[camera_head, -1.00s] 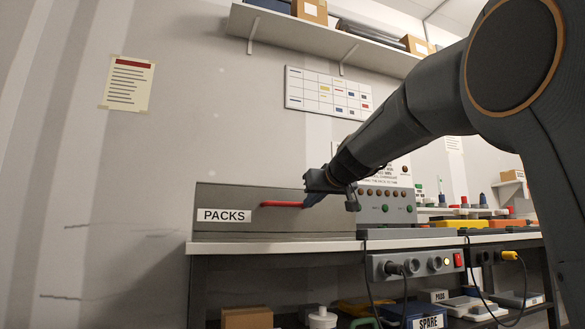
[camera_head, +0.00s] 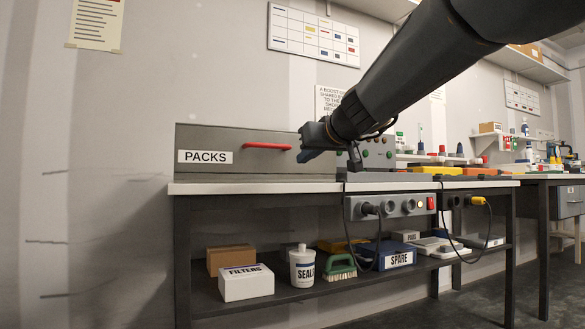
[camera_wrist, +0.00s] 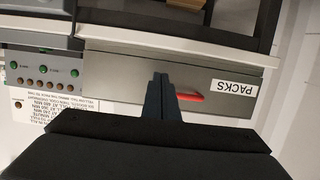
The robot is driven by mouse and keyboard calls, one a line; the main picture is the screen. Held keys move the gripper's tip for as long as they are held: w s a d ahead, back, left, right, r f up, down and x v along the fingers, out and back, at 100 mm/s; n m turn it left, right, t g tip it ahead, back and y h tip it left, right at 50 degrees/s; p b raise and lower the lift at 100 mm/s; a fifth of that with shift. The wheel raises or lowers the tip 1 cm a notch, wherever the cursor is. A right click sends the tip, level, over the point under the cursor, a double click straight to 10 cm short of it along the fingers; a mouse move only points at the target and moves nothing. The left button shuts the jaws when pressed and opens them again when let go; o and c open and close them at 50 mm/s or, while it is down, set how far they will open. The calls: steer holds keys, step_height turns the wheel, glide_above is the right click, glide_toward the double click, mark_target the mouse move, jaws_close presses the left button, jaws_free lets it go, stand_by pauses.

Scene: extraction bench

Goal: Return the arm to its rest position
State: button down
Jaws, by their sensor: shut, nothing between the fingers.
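My gripper (camera_head: 306,155) is at the right end of the red handle (camera_head: 266,147) on the grey PACKS drawer box (camera_head: 245,137). Its fingers are shut with nothing between them. In the wrist view my gripper (camera_wrist: 163,80) points toward the drawer front (camera_wrist: 215,76), and the red handle (camera_wrist: 190,97) shows beside the fingers. The drawer front looks flush with its box. My arm reaches in from the upper right of the head view. I cannot tell whether the fingers touch the handle.
The box stands on a white-topped bench (camera_head: 262,187) with a power strip (camera_head: 395,206) and hanging cables along its front edge. An indicator panel (camera_head: 378,153) stands right of the box.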

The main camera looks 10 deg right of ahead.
steer(key=s+a+f+n+g+y+p, duration=0.1)
steer(key=s+a+f+g+p, duration=0.25)
steer(key=s+a+f, duration=0.65)
steer(key=s+a+f+n+g+y+p, duration=0.15)
steer(key=s+a+f+g, duration=0.25)
steer(key=s+a+f, duration=0.6)
steer(key=s+a+f+n+g+h+p, duration=0.1)
steer(key=s+f+g+p, duration=0.1)
steer(key=s+f, duration=0.5)
steer(key=s+f+g+h+p, duration=0.2)
steer(key=s+g, duration=0.1)
steer(key=s, duration=0.8)
steer(key=s+a+f+n+g+h+p, duration=0.1)
steer(key=s+f+g, duration=0.1)
steer(key=s+f, duration=0.5)
steer(key=d+r+m+p, duration=0.2)
steer(key=d+r+p, duration=0.5)
steer(key=r+p, duration=0.3)
steer(key=s+d+r+m+h+p, duration=0.1)
steer(key=d+r+p, duration=0.6)
steer(key=p, duration=0.8)
steer(key=d+r+m+p, duration=0.4)
steer(key=d+r+p, duration=0.2)
steer(key=r+p, duration=0.7)
steer(key=shift+s+d+r+h, duration=0.25)
steer(key=shift+d+r+h, duration=0.1)
steer(key=shift+d+r, duration=0.05)
